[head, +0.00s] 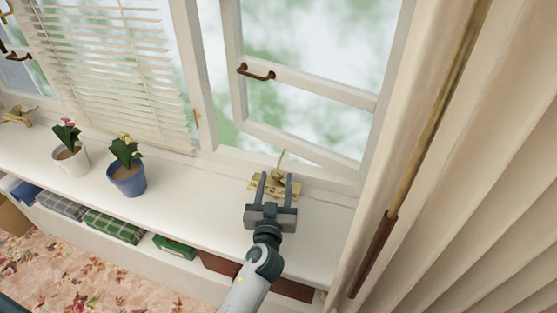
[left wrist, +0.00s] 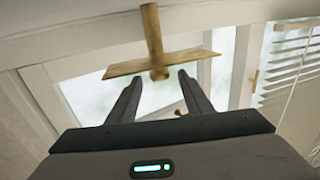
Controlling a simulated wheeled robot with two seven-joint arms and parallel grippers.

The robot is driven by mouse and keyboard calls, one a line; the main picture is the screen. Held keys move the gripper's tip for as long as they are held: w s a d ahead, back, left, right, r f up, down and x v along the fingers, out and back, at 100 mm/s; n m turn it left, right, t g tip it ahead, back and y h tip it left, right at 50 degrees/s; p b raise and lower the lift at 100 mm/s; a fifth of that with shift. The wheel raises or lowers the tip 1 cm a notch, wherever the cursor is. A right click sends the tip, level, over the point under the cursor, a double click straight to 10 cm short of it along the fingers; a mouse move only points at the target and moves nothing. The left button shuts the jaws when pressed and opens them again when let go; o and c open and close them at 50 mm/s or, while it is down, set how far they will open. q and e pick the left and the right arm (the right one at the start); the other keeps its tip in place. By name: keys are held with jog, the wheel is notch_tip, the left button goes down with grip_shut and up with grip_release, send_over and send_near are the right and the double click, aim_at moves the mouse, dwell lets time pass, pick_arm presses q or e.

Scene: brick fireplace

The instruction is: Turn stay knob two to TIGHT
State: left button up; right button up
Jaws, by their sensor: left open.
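A brass window stay with its plate and knob (head: 276,180) sits on the white sill under the right-hand window. No label such as TIGHT is readable. My left gripper (head: 276,184) is open, its two fingers on either side of the brass fitting in the head view. Whether the fingers touch the brass cannot be told. A second brass fitting (head: 17,116) sits at the far left. My right gripper is not in view.
A blue pot (head: 128,182) and a white pot (head: 71,161) with plants stand on the sill to the left. A cream curtain (head: 480,190) and a pole with a brown handle (head: 374,254) hang at right. Books and folded cloth fill the shelf below.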

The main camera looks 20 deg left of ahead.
pick_arm(q)
jog(key=w, duration=0.2)
jog(key=w+a+p, duration=0.1)
jog(key=w, duration=0.4)
jog(key=shift+w+a, duration=0.2)
jog(key=shift+w, duration=0.1)
jog(key=shift+c, duration=0.3)
jog(key=shift+p, duration=0.3)
jog(key=c, duration=1)
